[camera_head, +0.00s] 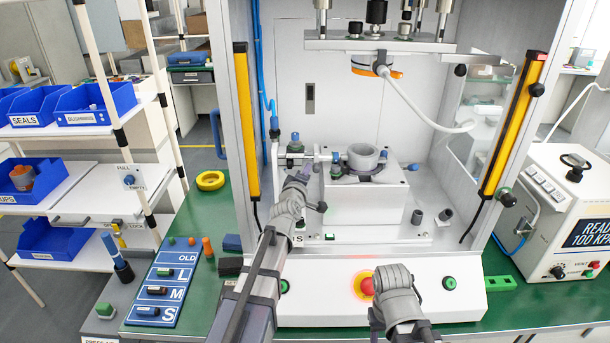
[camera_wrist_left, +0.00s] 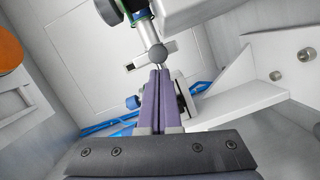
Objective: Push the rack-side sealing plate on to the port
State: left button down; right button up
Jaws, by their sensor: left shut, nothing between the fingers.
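The rack-side sealing unit (camera_head: 295,158) stands left of the white fixture block, with a silver rod running right towards the grey ring-shaped part (camera_head: 363,157) on top. I cannot clearly make out the plate face or its gap to the port. My left gripper (camera_head: 303,178) is just in front of this unit. In the left wrist view, its shut, empty fingers (camera_wrist_left: 159,98) point at a silver cross-shaped rod fitting (camera_wrist_left: 155,54); the tips are close to it, and contact cannot be told. My right arm's end (camera_head: 393,278) is low by the red button; its fingers are not distinguishable.
The white fixture block (camera_head: 362,205) sits inside the press frame, under the raised press head (camera_head: 380,42). Yellow light bars (camera_head: 245,125) flank the opening. A red stop button (camera_head: 364,284) and green button (camera_head: 449,283) are on the front panel. Blue bins stand at left.

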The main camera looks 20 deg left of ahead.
pick_arm(q)
jog(key=shift+d, duration=0.1)
jog(key=shift+w+d+f, duration=0.15)
jog(key=shift+d, duration=0.35)
pick_arm(e)
jog(key=shift+w+d+f, duration=0.1)
jog(key=shift+d, duration=0.25)
